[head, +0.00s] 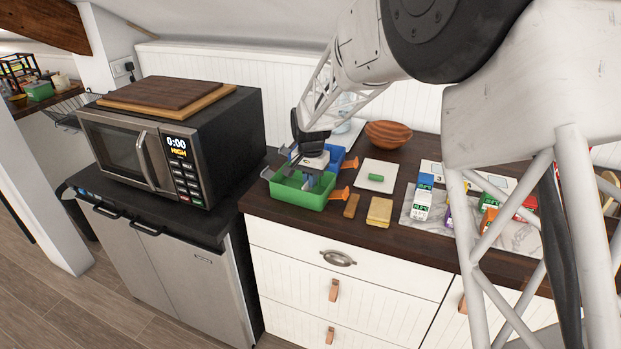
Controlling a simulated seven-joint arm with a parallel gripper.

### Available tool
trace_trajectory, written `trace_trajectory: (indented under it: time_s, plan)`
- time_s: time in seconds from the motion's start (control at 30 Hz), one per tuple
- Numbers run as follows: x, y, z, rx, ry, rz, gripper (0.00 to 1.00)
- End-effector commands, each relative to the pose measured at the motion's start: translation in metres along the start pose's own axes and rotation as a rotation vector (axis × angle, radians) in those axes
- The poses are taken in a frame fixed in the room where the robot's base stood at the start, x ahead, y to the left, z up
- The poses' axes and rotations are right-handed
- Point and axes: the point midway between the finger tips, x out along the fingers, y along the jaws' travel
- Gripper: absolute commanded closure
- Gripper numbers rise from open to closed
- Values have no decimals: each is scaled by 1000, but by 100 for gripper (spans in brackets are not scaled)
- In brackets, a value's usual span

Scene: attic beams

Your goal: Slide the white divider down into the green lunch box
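The green lunch box (298,198) sits on the dark counter near its left end, open at the top, with orange clips at its sides. A blue part (335,154) lies against its back.
A pale square plate (365,184) with a small green piece stands right of the box. A tan block (380,211) and a brown bar (351,206) lie in front. A wooden bowl (388,134) is behind. Several cartons stand on a marble board (432,222). The microwave (170,145) is left.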

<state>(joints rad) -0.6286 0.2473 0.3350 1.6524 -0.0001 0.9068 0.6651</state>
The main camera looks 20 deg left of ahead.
Motion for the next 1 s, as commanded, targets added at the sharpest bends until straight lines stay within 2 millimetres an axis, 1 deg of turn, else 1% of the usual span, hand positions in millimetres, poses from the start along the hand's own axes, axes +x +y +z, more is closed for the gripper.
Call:
trace_trajectory:
  time_s: [0.97, 1.0]
  plan:
    - [17, 0, 0, 0, 0, 0, 100]
    - [16, 0, 0, 0, 0, 0, 91]
